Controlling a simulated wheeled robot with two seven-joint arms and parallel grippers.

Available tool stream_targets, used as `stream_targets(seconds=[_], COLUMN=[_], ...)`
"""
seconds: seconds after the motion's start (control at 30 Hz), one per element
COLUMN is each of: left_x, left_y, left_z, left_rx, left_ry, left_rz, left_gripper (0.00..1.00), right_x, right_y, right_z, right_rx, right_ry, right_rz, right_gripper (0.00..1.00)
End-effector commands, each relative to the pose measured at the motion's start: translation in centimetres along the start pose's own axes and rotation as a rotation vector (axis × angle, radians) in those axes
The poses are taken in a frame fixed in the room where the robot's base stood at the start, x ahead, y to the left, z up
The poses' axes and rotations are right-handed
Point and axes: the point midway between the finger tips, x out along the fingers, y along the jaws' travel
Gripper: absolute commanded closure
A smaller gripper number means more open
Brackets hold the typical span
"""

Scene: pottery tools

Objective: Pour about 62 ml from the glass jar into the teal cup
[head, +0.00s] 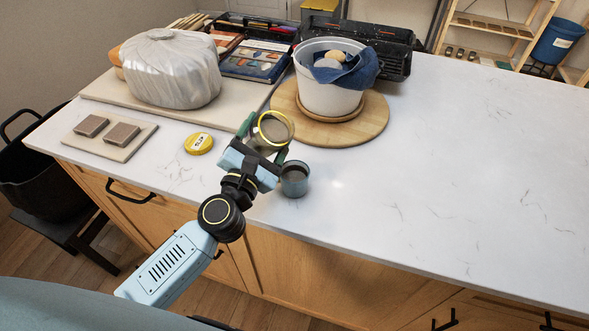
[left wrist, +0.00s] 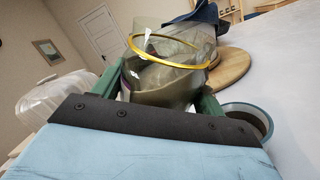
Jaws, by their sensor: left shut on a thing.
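The glass jar (head: 275,130) has a gold rim and holds grey-brown stuff. It also shows in the left wrist view (left wrist: 165,85). My left gripper (head: 263,142) is shut around the jar, with a green finger on each side. The jar's mouth is open and looks at most slightly tilted; I cannot tell if its base touches the counter. The teal cup (head: 294,180) stands upright just right of the gripper, near the counter's front edge. It also shows in the left wrist view (left wrist: 247,116), with a brownish inside. My right gripper is out of view.
A yellow lid (head: 199,143) lies left of the jar. A white bucket (head: 327,98) with a blue cloth stands on a round wooden board (head: 373,123) behind. A board with two tiles (head: 127,149) lies at left. The counter's right side is clear.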

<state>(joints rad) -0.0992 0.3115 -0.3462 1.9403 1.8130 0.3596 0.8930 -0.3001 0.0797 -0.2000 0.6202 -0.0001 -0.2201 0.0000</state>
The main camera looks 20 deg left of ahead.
Motion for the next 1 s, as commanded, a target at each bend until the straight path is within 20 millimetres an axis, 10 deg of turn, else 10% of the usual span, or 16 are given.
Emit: stream_targets(seconds=[1.0], left_x=[0.3], left_y=[0.8], left_z=[-3.0], left_rx=[-0.373], left_ry=[0.096], left_rz=[0.0], left_gripper=[0.87], right_x=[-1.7], right_y=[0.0], right_z=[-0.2], right_rx=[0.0], right_ry=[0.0], right_rz=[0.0], right_gripper=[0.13])
